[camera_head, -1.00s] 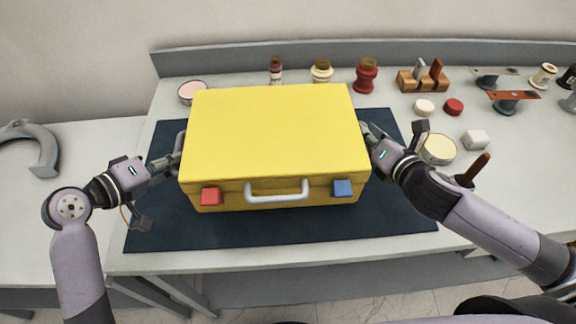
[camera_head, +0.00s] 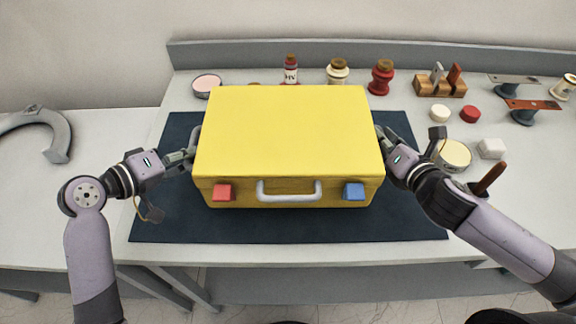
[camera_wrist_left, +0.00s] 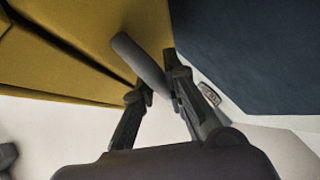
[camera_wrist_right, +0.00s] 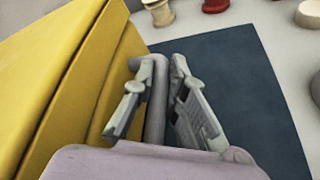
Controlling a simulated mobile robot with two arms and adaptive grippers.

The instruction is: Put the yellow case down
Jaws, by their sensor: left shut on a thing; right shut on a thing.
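The yellow case (camera_head: 290,135) is level and closed over the dark blue mat (camera_head: 300,228) on the bench, with a red latch (camera_head: 223,192), a blue latch (camera_head: 355,191) and a grey front handle (camera_head: 289,191) facing me. Whether its underside touches the mat cannot be told. My left gripper (camera_head: 188,156) is shut on the case's left side handle; in the left wrist view the fingers close around that grey bar (camera_wrist_left: 138,64). My right gripper (camera_head: 384,140) is shut on the right side handle, a grey bar (camera_wrist_right: 156,105) in the right wrist view.
Behind the case stand bottles, including a red one (camera_head: 381,77), and a wooden block (camera_head: 441,86). A round tin (camera_head: 453,155), a white block (camera_head: 492,148) and small caps lie right of the mat. The mat's front strip is clear.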

